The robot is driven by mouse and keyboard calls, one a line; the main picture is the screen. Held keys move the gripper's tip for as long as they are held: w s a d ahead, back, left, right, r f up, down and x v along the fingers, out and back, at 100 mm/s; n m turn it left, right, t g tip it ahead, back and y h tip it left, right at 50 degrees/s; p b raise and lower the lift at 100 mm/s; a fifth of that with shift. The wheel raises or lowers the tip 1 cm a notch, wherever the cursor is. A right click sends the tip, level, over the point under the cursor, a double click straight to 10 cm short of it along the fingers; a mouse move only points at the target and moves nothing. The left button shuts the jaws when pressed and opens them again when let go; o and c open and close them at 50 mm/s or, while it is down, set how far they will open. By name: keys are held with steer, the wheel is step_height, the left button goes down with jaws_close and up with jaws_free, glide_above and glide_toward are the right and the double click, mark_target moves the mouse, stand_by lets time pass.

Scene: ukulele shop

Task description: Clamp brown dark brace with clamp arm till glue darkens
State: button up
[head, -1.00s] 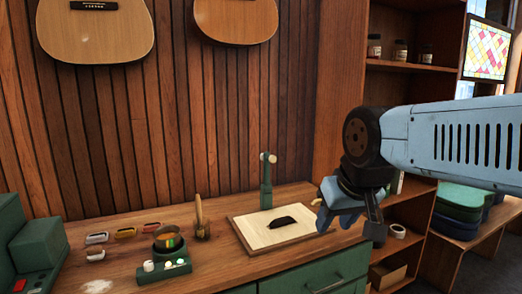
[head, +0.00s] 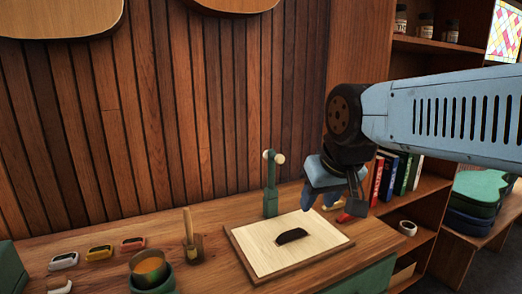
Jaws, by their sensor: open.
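The dark brown brace (head: 292,236) lies on the pale wooden board (head: 262,260) on the workbench. The green clamp arm (head: 271,190) stands upright at the board's back edge, with a cream round end at its top. The clamp end is up, apart from the brace. My gripper (head: 331,198) is open and hangs to the right of the clamp arm, above the board's back right side. Nothing shows between its fingers. I cannot make out any glue at the brace.
A pot of amber liquid (head: 148,268) and a brush in a holder (head: 193,245) stand left of the board. Shelves with books (head: 392,176) and a tape roll (head: 407,228) are at the right.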

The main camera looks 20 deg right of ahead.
steer(key=shift+o, duration=0.9)
steer(key=shift+w+r, duration=0.1)
steer(key=shift+o, duration=0.7)
steer(key=w+r+g, duration=0.1)
steer(key=w+r, duration=0.4)
steer(key=w, duration=0.2)
steer(key=w+r+n+g, duration=0.1)
steer(key=w+r, duration=0.4)
steer(key=w, duration=0.3)
steer(key=shift+w+g, duration=0.2)
steer(key=shift+g, duration=0.1)
steer(key=w+r+n+g, duration=0.1)
steer(key=w+g, duration=0.2)
steer(key=w, duration=1.7)
step_height(320, 180, down, 13)
steer(key=shift+s+f, duration=0.15)
steer(key=shift+f, duration=0.05)
jaws_close()
